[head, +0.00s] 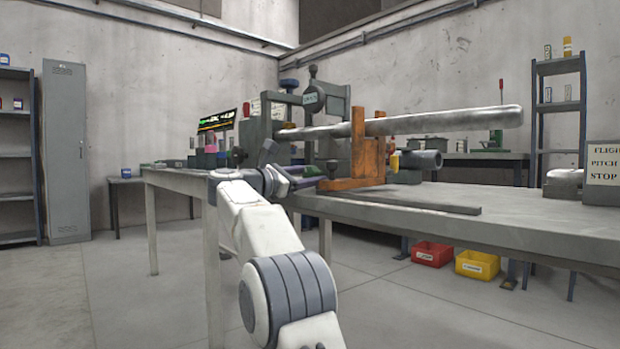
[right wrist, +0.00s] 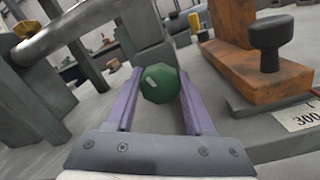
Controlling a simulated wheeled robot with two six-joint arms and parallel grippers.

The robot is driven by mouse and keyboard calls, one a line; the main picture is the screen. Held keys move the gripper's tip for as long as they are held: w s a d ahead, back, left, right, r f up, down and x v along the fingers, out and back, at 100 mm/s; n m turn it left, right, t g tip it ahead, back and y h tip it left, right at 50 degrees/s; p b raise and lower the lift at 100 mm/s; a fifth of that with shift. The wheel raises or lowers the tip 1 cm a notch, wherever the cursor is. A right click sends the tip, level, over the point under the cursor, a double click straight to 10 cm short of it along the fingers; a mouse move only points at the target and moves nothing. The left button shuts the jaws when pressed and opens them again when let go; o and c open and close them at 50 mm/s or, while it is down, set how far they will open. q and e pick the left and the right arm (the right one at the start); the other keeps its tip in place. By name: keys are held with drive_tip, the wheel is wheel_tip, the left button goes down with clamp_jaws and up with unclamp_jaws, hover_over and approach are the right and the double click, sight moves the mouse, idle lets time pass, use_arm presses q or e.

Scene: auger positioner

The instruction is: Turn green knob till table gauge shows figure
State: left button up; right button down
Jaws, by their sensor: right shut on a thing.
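In the right wrist view the green knob (right wrist: 160,84) sits between the two purple fingers of my right gripper (right wrist: 160,95), which is shut on it. A pale mark shows on the knob's face. A dark screen (head: 217,121) with green and orange characters stands on the bench behind, too small to read. I cannot tell whether it is the table gauge. My left gripper is not in view.
A long metal bar (head: 445,122) rests across an orange bracket (head: 358,160) on the grey bench (head: 480,215). The bracket, with a dark knob (right wrist: 268,42), stands close right of my gripper. A label reading 300 (right wrist: 300,118) is beside it. A sign (head: 606,165) is at right.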

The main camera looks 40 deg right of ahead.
drive_tip(key=c, duration=0.5)
unclamp_jaws()
drive_tip(key=shift+c, duration=0.2)
drive_tip(key=s+a+p, duration=0.1)
drive_tip(key=a+p, duration=0.1)
drive_tip(key=a, duration=0.8)
drive_tip(key=shift+a+f, duration=0.2)
drive_tip(key=shift+f, duration=0.25)
